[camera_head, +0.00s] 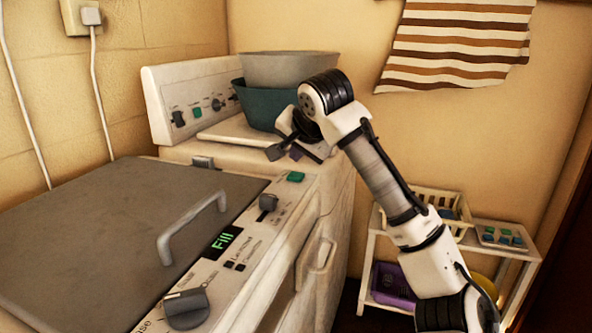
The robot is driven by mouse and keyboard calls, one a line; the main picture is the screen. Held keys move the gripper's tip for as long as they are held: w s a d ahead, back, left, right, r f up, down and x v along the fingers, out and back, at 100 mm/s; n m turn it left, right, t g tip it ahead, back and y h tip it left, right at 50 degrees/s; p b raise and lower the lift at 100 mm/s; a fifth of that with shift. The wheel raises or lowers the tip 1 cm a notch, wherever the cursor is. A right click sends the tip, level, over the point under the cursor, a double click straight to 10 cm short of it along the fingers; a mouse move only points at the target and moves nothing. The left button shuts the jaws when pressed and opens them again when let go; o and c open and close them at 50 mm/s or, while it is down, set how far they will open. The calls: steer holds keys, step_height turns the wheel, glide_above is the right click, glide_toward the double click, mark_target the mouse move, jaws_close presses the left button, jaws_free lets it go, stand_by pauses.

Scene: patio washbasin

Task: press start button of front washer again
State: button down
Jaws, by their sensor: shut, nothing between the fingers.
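The front washer (285,235) is at the lower left, with a grey lid and a sloped control panel along its right edge. A green button (296,177) is at the panel's far end; I cannot read any label on it. The panel's display (222,241) reads "Fill" in green. My gripper (277,153) is shut and empty, just beyond and above the green button in the picture. A gap shows between them, and the button is uncovered. The fingers are dark and partly hard to make out against the wrist.
Behind stands a second white machine with an upright panel (160,110), its own green button (197,112) and stacked bowls (290,68). A lid handle (190,225) and dial (187,308) stick up in front. A shelf (372,250) with baskets stands right.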

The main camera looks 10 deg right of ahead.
mark_target(297, 177)
step_height(297, 177, up, 4)
steer(key=shift+f+p, duration=0.25)
steer(key=shift+p, duration=0.95)
steer(key=shift+f, duration=0.1)
